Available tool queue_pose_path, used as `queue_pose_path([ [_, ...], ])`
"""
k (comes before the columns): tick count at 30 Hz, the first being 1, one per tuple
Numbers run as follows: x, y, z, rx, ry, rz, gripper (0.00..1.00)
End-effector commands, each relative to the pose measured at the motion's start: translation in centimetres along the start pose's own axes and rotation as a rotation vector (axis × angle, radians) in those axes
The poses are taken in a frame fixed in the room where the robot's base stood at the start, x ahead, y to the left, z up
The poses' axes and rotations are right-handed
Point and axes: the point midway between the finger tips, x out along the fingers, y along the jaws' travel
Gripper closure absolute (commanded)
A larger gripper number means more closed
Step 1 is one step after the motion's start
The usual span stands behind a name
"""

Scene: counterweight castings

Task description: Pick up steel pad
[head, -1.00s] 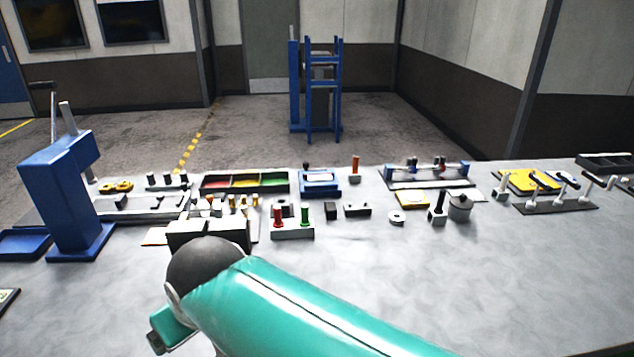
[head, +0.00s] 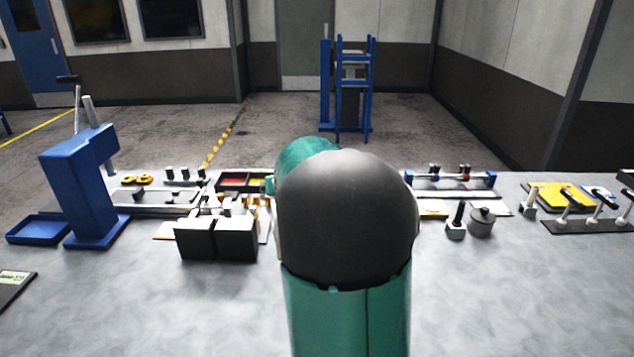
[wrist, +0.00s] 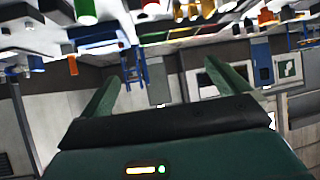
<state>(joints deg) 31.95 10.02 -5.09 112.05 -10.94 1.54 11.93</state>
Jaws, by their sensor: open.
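I cannot single out the steel pad for certain among the many small parts on the grey bench (head: 190,310). My green arm with its dark joint stands in the middle of the head view and hides the bench centre and my gripper. In the wrist view my gripper (wrist: 162,76) shows two green fingers spread apart with nothing between them. That view is upside down, with bench parts along its top edge, beyond the fingers and apart from them.
A blue press (head: 80,190) and blue tray (head: 40,230) stand at the left. Two dark blocks (head: 215,240) sit left of my arm. A grey lidded pot (head: 481,222) and yellow plate (head: 555,197) are at the right. The front of the bench is mostly clear.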

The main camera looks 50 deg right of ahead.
Motion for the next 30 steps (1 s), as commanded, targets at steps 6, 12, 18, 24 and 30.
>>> queue_pose_path([
  [6,7.2,8.5,0.1,0.055,0.092,0.093,0.00],
  [12,11.2,14.9,1.0,0.085,0.164,0.150,0.00],
  [18,12.8,17.4,1.3,0.095,0.193,0.168,0.00],
  [24,15.7,17.8,0.9,0.094,0.191,0.168,0.00],
  [30,19.0,18.3,0.2,0.093,0.191,0.167,0.00],
])
